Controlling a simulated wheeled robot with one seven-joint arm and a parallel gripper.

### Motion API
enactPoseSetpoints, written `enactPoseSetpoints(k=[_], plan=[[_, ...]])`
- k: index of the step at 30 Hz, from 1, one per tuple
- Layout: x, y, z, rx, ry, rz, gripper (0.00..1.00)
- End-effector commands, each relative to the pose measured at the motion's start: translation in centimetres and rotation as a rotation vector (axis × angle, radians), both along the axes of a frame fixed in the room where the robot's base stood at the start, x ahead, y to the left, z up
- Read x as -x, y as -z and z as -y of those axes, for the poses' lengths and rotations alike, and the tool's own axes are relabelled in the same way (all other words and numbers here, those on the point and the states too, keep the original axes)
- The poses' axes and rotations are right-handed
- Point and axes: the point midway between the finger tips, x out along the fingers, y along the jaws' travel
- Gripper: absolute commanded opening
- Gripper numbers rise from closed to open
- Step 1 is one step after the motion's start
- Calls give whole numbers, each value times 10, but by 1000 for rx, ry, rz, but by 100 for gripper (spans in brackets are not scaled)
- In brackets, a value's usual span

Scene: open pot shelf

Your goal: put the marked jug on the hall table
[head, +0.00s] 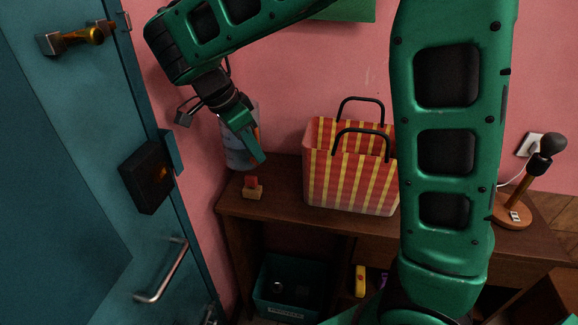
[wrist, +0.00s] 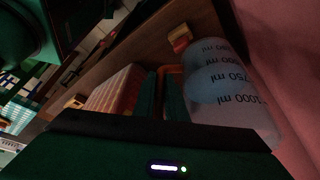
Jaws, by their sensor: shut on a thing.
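The marked jug (head: 236,153) is a pale, see-through measuring jug, partly hidden behind my gripper (head: 257,155) in the head view. In the wrist view the jug (wrist: 235,90) shows dark millilitre marks, upside down in the picture, and bluish contents or tint. My gripper (wrist: 170,97) is shut on its orange handle (wrist: 170,72), with the green fingers on either side. The hall table (head: 285,180) is dark brown wood against the pink wall. The jug is at its left back end; I cannot tell whether its base touches the top.
A red-and-yellow striped bag (head: 350,175) stands mid-table, right of the jug. A small red and tan block (head: 252,188) sits near the front left edge. A lamp (head: 520,195) stands at the right. A blue door (head: 85,180) is close on the left. A bin (head: 290,285) is underneath.

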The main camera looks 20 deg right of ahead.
Motion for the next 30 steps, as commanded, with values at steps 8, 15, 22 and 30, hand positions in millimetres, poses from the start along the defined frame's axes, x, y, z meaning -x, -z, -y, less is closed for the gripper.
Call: enactPoseSetpoints(k=[8, 15, 22, 30], plan=[[-20, 33, 52, 1, 5, -2, 0], [-30, 49, 77, 0, 3, 0, 0], [-31, 65, 80, 1, 0, -3, 0], [-31, 91, 80, 0, 1, -1, 0]])
